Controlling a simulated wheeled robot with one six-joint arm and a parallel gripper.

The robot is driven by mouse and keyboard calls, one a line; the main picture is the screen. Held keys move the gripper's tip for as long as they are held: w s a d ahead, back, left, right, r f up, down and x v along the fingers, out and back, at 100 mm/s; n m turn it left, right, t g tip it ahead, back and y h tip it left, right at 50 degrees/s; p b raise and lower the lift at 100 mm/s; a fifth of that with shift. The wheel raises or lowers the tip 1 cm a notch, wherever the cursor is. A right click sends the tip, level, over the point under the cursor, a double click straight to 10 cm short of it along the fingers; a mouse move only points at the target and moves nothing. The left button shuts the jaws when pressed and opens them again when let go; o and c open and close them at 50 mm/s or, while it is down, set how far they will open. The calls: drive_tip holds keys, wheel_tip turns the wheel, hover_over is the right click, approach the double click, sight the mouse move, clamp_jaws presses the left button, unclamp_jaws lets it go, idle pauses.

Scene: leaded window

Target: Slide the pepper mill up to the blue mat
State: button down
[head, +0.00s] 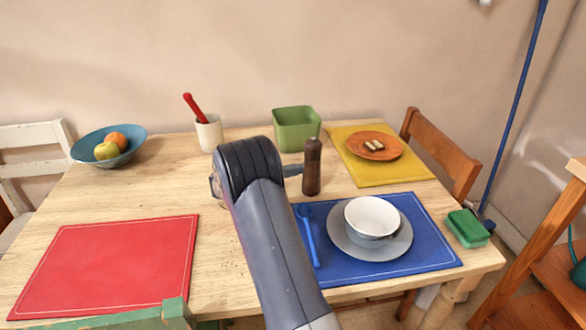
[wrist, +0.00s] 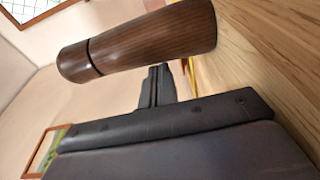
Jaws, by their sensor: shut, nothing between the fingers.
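The dark brown pepper mill (head: 312,168) stands upright on the wooden table, just behind the back left part of the blue mat (head: 432,252). Its base is close to the mat's back edge; I cannot tell whether they touch. In the wrist view the mill (wrist: 150,38) lies sideways across the top because the picture is turned. My gripper (head: 293,170) is at the mill's left side, low over the table, partly hidden by my arm. Its shut fingers (wrist: 156,88) hold nothing and are right beside the mill; contact is unclear.
A white bowl (head: 372,216) on a grey plate (head: 397,246) and a blue spoon (head: 308,236) lie on the blue mat. A green container (head: 296,129) and a yellow mat (head: 405,176) are behind the mill.

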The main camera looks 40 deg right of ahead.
drive_tip(key=shift+s, duration=0.45)
drive_tip(key=shift+w, duration=0.2)
drive_tip(key=shift+w+f, duration=0.1)
drive_tip(key=shift+w, duration=0.05)
wheel_tip(320, 180, up, 15)
drive_tip(key=p, duration=0.2)
drive_tip(key=s, duration=2)
drive_tip(key=shift+s+a+b, duration=0.2)
drive_tip(key=shift+a+b, duration=0.05)
drive_tip(key=shift+b, duration=0.05)
drive_tip(key=w, duration=2.1)
drive_tip(key=shift+d, duration=0.25)
